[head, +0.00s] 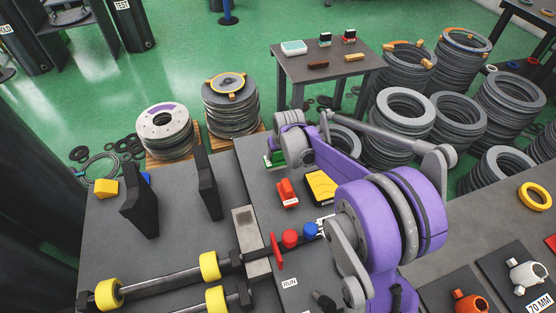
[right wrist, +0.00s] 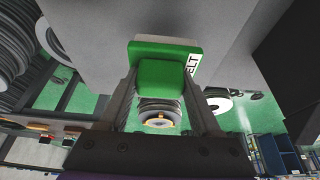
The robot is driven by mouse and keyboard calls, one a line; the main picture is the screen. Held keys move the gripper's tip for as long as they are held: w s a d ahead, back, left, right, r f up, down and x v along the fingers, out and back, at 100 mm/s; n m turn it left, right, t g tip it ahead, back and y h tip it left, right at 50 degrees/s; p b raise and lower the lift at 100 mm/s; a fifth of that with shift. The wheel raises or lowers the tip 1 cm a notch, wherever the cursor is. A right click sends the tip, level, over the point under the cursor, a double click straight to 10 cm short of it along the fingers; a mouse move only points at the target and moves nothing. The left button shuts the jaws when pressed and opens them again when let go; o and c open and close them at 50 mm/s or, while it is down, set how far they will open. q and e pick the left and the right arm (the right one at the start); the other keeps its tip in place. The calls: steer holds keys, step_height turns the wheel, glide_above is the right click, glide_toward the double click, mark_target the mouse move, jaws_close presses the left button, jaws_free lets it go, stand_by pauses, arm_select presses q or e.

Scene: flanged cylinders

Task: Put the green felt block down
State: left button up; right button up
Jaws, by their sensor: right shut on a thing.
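The green felt block (right wrist: 165,75) is between the two fingers of my right gripper (right wrist: 163,85) in the right wrist view. The fingers are shut on it, one on each side. A white label reading "ELT", partly hidden, shows beside the block. In the head view the green block (head: 275,159) shows at the back edge of the dark grey bench, low by its top, partly behind my right arm. Whether it touches the bench is unclear. My right gripper's tips are mostly hidden there. My left gripper is not in view.
On the bench (head: 180,260), a red block (head: 287,193) and a yellow-and-black item (head: 321,187) stand near the green block. Two black upright plates (head: 208,183) and yellow rollers (head: 209,266) stand left. Stacked discs (head: 231,106) stand behind the bench.

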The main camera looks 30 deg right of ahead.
mark_target(279, 159)
steer(key=shift+f+b, duration=0.45)
steer(key=shift+f, duration=1.2)
steer(key=shift+f, duration=0.15)
steer(key=o, duration=1.5)
steer(key=shift+c, duration=0.2)
steer(key=shift+s+r, duration=0.1)
steer(key=shift+r, duration=0.35)
steer(key=p+v, duration=0.3)
steer(key=v, duration=0.8)
steer(key=shift+r, duration=0.2)
steer(key=shift+s, duration=0.1)
